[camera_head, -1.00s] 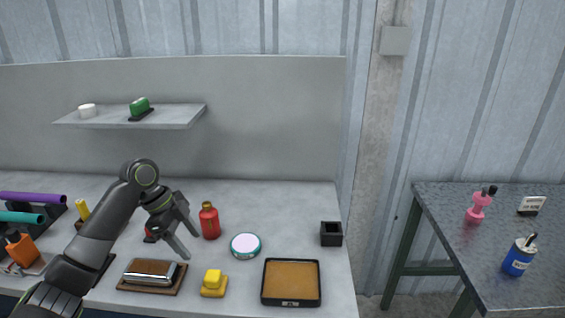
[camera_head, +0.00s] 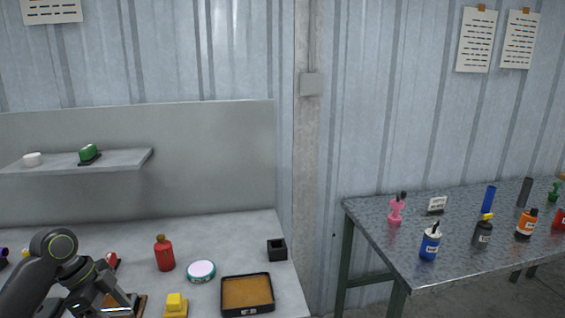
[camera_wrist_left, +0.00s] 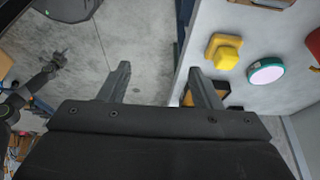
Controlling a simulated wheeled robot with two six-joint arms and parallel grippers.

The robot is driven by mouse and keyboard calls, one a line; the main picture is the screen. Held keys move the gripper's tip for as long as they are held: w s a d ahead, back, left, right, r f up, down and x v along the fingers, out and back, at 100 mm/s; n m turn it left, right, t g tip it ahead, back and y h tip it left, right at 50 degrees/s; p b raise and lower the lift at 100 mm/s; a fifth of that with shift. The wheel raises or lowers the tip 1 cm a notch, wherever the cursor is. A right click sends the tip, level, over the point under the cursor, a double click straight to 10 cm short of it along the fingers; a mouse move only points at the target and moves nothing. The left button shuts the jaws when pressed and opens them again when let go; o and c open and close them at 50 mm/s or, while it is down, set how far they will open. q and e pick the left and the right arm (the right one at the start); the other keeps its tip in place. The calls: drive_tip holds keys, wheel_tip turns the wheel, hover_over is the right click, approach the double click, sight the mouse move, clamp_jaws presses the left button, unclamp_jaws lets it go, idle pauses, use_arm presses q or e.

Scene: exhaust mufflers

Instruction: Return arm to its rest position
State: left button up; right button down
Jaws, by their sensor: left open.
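My left arm comes in at the lower left of the head view, low over the left workbench (camera_head: 225,232). My left gripper (camera_wrist_left: 160,82) shows in the left wrist view with its two fingers well apart and nothing between them. Below it in that view are the grey floor and the bench edge. In the head view its fingers are mostly cut off at the bottom edge, near a brown wooden board (camera_head: 136,303). My right gripper is not in the head view.
On the bench stand a red bottle (camera_head: 164,254), a white-and-teal round disc (camera_head: 201,271), a yellow block (camera_head: 176,304), an orange-filled black tray (camera_head: 247,312) and a black box (camera_head: 277,250). A separate speckled table (camera_head: 380,235) at right holds several bottles. A wall shelf (camera_head: 90,163) hangs above.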

use_arm(q)
drive_tip(key=s+d+f+n+t+y, duration=0.1)
drive_tip(key=s+d+f+n, duration=0.2)
drive_tip(key=s+f, duration=0.5)
drive_tip(key=s+d+f+n+y, duration=0.1)
drive_tip(key=s+d+f+n, duration=0.4)
drive_tip(key=f, duration=0.4)
drive_tip(key=s+n+t+y, duration=0.3)
drive_tip(key=s+n, duration=0.5)
drive_tip(key=s, duration=0.8)
wheel_tip(320, 180, down, 23)
drive_tip(key=a+g, duration=0.2)
drive_tip(key=g, duration=0.1)
drive_tip(key=s+d+f, duration=0.1)
drive_tip(key=s+f, duration=1.4)
drive_tip(key=f, duration=0.2)
drive_tip(key=shift+g, duration=0.4)
